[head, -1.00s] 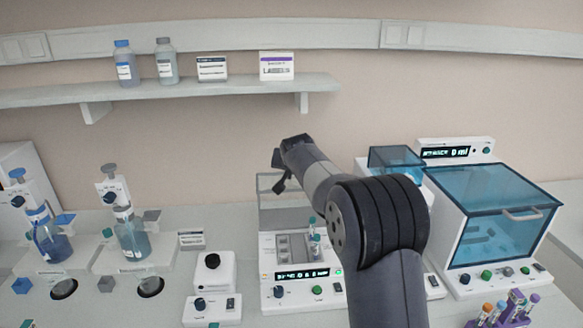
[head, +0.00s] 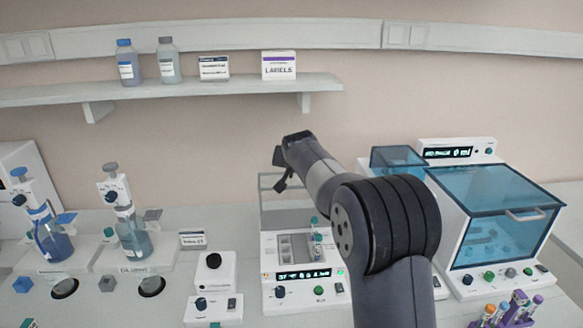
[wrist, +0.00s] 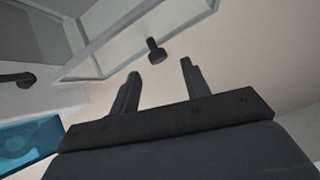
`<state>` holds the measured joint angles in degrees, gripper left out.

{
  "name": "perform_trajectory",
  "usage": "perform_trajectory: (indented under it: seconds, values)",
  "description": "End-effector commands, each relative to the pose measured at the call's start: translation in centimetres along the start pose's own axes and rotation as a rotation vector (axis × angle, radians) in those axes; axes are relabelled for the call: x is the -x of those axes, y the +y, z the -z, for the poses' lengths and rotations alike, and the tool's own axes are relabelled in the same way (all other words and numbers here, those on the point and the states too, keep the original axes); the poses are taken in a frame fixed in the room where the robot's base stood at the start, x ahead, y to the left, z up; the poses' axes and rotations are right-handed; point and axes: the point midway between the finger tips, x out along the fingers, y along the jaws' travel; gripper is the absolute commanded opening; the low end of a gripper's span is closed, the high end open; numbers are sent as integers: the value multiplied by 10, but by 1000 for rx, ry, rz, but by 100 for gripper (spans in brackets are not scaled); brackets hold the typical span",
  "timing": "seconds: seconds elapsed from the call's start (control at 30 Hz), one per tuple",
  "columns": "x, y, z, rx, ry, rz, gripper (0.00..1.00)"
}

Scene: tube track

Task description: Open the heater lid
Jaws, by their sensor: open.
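The heater (head: 303,268) is a white unit with a lit display, a knob and a button, in the middle of the bench. Its clear, pale-framed lid (head: 272,207) stands raised at the back, over an exposed grey block. A capped tube (head: 316,238) stands in the block's right side. My gripper (head: 281,171) is above the raised lid, fingers pointing down-left. In the wrist view my gripper (wrist: 160,68) is open and empty. A small dark knob (wrist: 155,50) on the lid's frame (wrist: 118,37) shows just beyond and between the fingertips, apart from both.
A blue-lidded bath (head: 495,225) stands to the right, with a tube rack (head: 510,312) in front. Bottle dispensers (head: 130,235) and a small white device (head: 212,285) stand left. A shelf (head: 200,92) runs above. My arm hides the bench right of the heater.

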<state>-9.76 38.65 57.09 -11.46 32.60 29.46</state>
Motion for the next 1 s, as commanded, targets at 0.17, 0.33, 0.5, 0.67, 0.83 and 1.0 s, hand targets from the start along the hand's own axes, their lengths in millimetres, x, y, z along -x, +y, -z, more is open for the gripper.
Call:
perform_trajectory:
  seconds: [0.17, 0.33, 0.5, 0.67, 0.83, 1.0]
  values:
    - [30, 0, -1, 0, 4, 3, 45]
    - [60, 0, -1, 0, 5, 3, 45]
    - [82, -1, 0, 0, 4, 3, 45]
    - [92, -1, 0, 1, 2, 3, 45]
    - [94, -1, 0, 1, 2, 2, 45]
    - [93, -1, 0, 1, 2, 2, 45]
